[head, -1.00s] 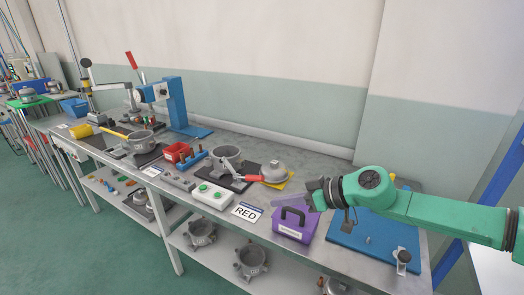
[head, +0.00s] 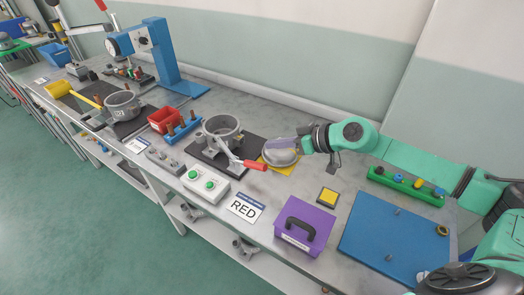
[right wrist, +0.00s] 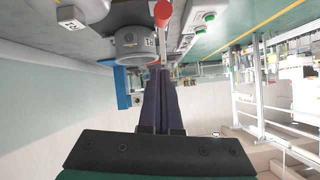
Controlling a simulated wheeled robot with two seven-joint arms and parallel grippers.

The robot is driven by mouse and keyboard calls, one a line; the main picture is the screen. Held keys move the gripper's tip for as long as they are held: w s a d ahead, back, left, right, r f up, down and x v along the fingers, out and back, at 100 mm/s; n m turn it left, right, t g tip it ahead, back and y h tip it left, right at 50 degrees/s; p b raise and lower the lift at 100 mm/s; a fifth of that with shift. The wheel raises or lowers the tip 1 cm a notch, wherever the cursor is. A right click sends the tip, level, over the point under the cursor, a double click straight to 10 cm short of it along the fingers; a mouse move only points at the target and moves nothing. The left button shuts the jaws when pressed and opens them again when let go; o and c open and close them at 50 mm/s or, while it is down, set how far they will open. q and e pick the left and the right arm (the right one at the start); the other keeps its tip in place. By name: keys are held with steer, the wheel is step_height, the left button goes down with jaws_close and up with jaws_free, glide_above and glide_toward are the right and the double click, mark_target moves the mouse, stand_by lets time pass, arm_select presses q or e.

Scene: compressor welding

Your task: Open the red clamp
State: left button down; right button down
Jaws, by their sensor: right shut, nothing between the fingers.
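The red clamp (head: 255,165) has a red handle on a metal lever, fixed beside a grey ring-shaped housing (head: 222,128) on a black base. Its lever slants down to the right, with the red end near the yellow mat. No contact with the handle is clear. My left gripper is not in view.
A grey domed lid (head: 281,153) lies under my right gripper. The wall runs behind the bench.

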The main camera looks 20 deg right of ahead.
steer(key=w+a+f, duration=0.1)
steer(key=f, duration=0.1)
steer(key=w+a+f, duration=0.1)
steer(key=f, duration=0.1)
steer(key=a+f, duration=0.1)
steer(key=f, duration=0.1)
steer(key=shift+w+a+p, duration=0.25)
steer(key=shift+w+p, duration=0.15)
steer(key=shift+s+d+f, duration=0.2)
steer(key=shift+f, duration=0.25)
